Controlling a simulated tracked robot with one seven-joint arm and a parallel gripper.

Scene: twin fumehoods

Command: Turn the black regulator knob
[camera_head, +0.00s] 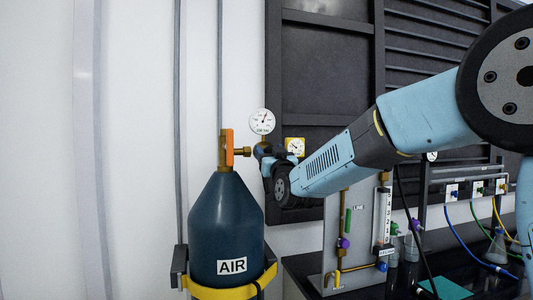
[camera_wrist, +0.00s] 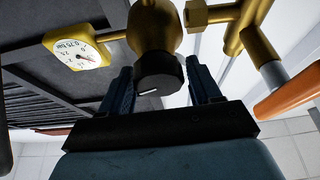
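The black regulator knob (camera_wrist: 160,78), with a white mark on its face, sits on the brass regulator body (camera_wrist: 155,25) in the wrist view. My gripper (camera_wrist: 160,66) is open, with one dark finger on each side of the knob. The fingers look close to the knob's sides, with narrow gaps; I cannot tell how deep they reach along it. In the head view my gripper (camera_head: 266,158) is at the regulator beside the blue AIR cylinder (camera_head: 225,225), and the wrist hides the knob.
A round white gauge (camera_head: 262,121) stands above the regulator, and a yellow-framed gauge (camera_head: 295,147) is to its right. An orange lever (camera_head: 229,148) is on the cylinder valve. A panel with a flowmeter (camera_head: 383,215) and a bench with tubes and glassware are at right.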

